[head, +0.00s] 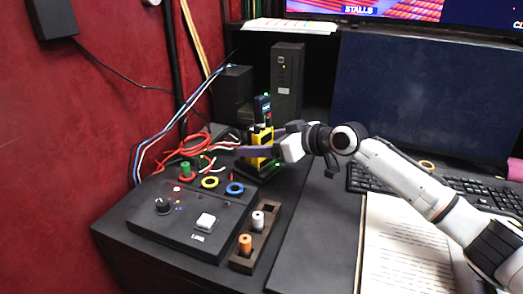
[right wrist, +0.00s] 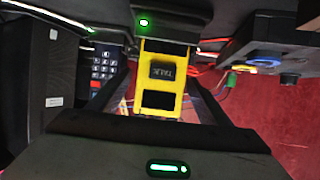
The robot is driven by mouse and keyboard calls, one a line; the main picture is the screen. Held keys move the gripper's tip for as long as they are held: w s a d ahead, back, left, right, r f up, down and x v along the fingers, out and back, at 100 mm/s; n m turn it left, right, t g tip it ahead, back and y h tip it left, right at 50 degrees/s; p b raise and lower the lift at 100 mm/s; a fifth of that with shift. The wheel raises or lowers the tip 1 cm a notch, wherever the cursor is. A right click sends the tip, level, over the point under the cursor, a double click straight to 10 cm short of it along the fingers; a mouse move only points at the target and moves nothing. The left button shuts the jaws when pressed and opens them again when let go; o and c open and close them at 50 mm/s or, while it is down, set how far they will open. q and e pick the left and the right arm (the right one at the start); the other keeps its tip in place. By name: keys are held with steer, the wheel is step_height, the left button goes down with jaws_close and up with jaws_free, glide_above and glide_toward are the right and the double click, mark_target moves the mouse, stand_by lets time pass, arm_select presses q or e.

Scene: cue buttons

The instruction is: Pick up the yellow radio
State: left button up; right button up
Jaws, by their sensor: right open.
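The yellow radio (head: 256,138) stands upright at the back of the desk, left of centre in the head view. Its yellow body (right wrist: 160,86) with a black panel fills the middle of the right wrist view. My right gripper (head: 260,147) is open around the radio, with one finger across its near side; the fingers hide part of it. In the right wrist view the fingers show on both sides of the yellow body, and I cannot tell whether they touch it. My left gripper is not in view.
A black handset (head: 262,107) stands just behind the radio. A button panel (head: 188,217) and a wooden peg rack (head: 263,244) are nearer. Red cables (head: 190,147) lie to the left. A keyboard (head: 455,190) and paper (head: 400,240) are at the right.

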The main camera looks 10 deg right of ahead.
steer(key=shift+c, duration=0.6)
steer(key=c, duration=1.1)
steer(key=shift+r, duration=0.15)
steer(key=shift+c, duration=0.2)
steer(key=shift+r, duration=0.45)
step_height(320, 180, up, 9)
steer(key=shift+r, duration=0.1)
